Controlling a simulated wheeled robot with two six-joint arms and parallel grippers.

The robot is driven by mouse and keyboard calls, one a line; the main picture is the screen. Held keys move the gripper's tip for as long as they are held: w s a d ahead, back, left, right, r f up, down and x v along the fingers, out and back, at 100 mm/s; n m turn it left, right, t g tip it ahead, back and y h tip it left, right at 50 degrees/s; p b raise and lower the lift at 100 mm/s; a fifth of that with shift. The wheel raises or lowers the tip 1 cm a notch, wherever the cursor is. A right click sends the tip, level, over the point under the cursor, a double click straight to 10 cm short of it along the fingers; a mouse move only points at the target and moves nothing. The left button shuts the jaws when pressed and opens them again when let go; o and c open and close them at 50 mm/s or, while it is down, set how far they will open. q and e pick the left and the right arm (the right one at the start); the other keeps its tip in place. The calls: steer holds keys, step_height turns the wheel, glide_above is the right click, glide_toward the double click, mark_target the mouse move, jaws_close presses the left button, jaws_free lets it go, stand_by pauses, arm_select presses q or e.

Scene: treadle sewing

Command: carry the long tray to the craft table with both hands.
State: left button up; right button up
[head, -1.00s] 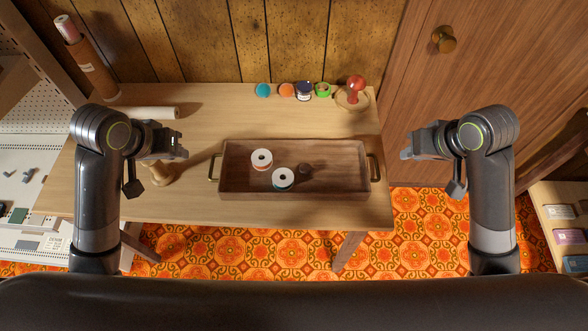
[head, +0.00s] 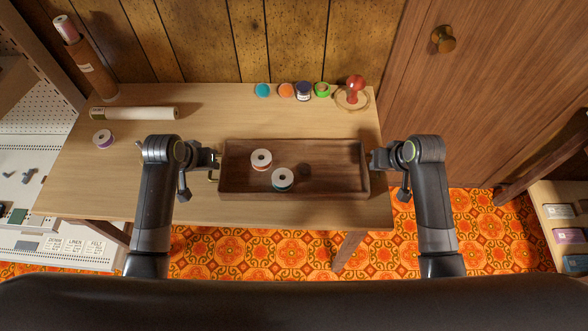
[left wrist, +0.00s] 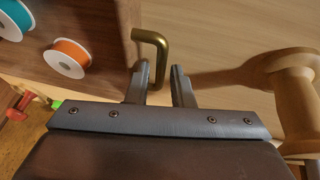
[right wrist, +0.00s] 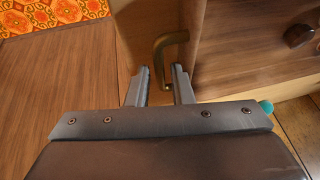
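The long wooden tray (head: 335,192) lies flat on the table, holding an orange spool (head: 261,160) and a teal spool (head: 283,179). My left gripper (head: 214,166) is at the tray's left end. In the left wrist view its fingers (left wrist: 161,80) are apart, with the brass left handle (left wrist: 160,45) at their tips. My right gripper (head: 373,161) is at the right end and covers that handle in the head view. In the right wrist view its fingers (right wrist: 160,82) are apart, and part of the brass right handle (right wrist: 172,42) shows between them.
Several small items, including a blue jar (head: 303,91) and a red-topped object (head: 355,88), stand along the table's back edge. A turned wooden piece (left wrist: 290,90) stands near my left gripper.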

arm_select(q)
steer(key=shift+w+d+f, duration=0.1)
steer(key=shift+w+f, duration=0.05)
steer(key=shift+f, duration=0.25)
arm_select(e)
steer(key=shift+w+a+f, duration=0.1)
steer(key=shift+w+f, duration=0.05)
steer(key=shift+f, duration=0.3)
arm_select(q)
jaws_close()
arm_select(e)
jaws_close()
steer(key=shift+r, duration=0.1)
